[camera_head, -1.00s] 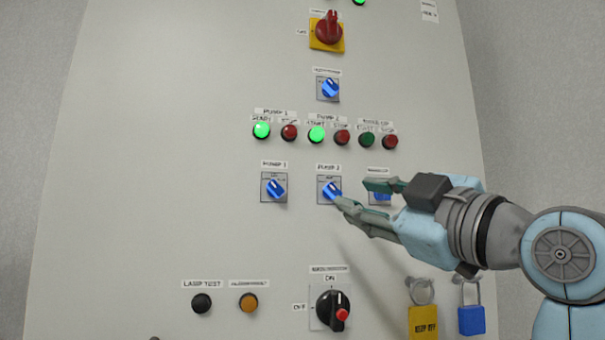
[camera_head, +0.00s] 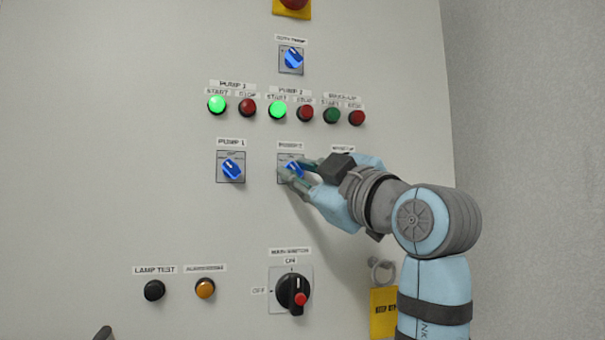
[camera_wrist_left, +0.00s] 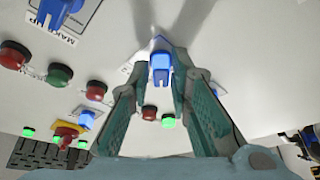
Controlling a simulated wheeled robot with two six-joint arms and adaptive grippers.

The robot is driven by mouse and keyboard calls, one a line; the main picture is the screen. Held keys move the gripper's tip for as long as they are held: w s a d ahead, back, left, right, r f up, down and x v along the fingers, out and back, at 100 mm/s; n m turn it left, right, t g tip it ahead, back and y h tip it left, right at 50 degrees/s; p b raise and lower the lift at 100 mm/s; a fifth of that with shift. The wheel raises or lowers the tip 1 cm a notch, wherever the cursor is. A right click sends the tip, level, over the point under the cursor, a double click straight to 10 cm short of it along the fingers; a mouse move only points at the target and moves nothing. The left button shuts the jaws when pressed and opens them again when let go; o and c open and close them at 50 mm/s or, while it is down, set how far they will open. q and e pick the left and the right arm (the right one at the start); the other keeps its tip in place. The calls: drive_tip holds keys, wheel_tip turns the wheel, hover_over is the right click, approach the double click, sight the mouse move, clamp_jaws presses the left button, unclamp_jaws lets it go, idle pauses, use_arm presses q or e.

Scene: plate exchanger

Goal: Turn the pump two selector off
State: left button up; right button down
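The pump two selector (camera_head: 294,168) is a blue knob on a square plate under a label in the middle of the grey panel. My left gripper (camera_head: 298,173) is at this knob, with its fingers on either side and partly covering it. In the left wrist view the blue knob (camera_wrist_left: 160,67) sits between the fingertips of the left gripper (camera_wrist_left: 161,78). The fingers are apart, and I cannot tell whether they touch the knob. The pump one selector (camera_head: 231,170) is to the left, its blue knob tilted. My right gripper is not in view.
Above are green lamps (camera_head: 278,110) and red stop buttons (camera_head: 305,112). The make-up selector (camera_wrist_left: 58,10) is close beside the gripper.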

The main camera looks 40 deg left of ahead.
use_arm(q)
drive_tip(key=shift+s, duration=0.1)
clamp_jaws()
drive_tip(key=shift+m, duration=0.3)
drive_tip(key=shift+s+a+m+t+h+b, duration=0.1)
drive_tip(key=shift+m+t+h+b, duration=0.15)
drive_tip(key=shift+m+t+b, duration=1.2)
drive_tip(key=shift+s+a+m+t+h+b, duration=0.1)
drive_tip(key=shift+m+t+h+b, duration=0.3)
drive_tip(key=shift+m, duration=2.1)
drive_tip(key=shift+s+m+t+h+b, duration=0.1)
drive_tip(key=shift+m+t+b, duration=0.85)
drive_tip(key=shift+m, duration=1)
drive_tip(key=shift+t, duration=0.4)
drive_tip(key=o, duration=0.6)
unclamp_jaws()
drive_tip(key=shift+c, duration=0.2)
